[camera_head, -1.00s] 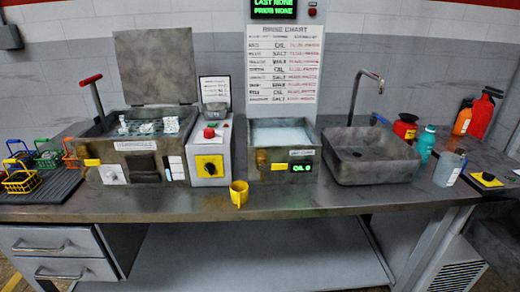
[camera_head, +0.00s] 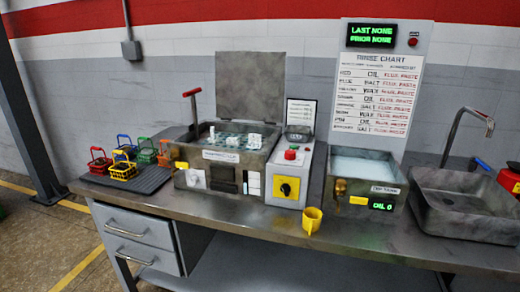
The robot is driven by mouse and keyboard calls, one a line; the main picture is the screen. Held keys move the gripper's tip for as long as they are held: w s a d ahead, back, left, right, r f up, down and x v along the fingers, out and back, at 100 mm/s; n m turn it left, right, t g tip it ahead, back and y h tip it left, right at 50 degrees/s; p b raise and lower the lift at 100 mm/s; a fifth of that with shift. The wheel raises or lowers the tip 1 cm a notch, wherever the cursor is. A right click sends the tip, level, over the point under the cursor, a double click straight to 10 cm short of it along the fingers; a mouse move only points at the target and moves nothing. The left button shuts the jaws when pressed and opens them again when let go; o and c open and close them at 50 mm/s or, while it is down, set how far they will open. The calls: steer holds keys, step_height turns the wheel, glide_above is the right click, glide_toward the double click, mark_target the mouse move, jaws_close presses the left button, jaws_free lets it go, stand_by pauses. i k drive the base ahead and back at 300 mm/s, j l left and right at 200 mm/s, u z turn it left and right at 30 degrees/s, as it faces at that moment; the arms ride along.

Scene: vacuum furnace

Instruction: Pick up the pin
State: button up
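I cannot make out a pin for certain. Several small pale parts (camera_head: 243,138) sit in the open grey metal tub (camera_head: 222,156) on the bench, with its lid (camera_head: 250,86) raised behind; they are too small to tell apart. My gripper is not in view.
Coloured wire baskets (camera_head: 123,169) stand on a dark ribbed mat (camera_head: 152,181) at the left. Right of the tub are a control box (camera_head: 308,160), a rinse tank (camera_head: 364,165) and a sink (camera_head: 470,203). A yellow cup (camera_head: 312,219) is at the bench's front edge. Open floor (camera_head: 45,245) lies left.

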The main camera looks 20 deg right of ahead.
mark_target(213, 139)
steer(key=i+j+z, duration=0.1)
steer(key=j, duration=0.25)
steer(key=i+j+z, duration=0.15)
steer(key=j, duration=0.25)
steer(key=i+j+z, duration=0.1)
steer(key=i+j, duration=0.15)
steer(key=j, duration=0.15)
steer(key=i+j+z, duration=0.1)
steer(key=j, duration=0.25)
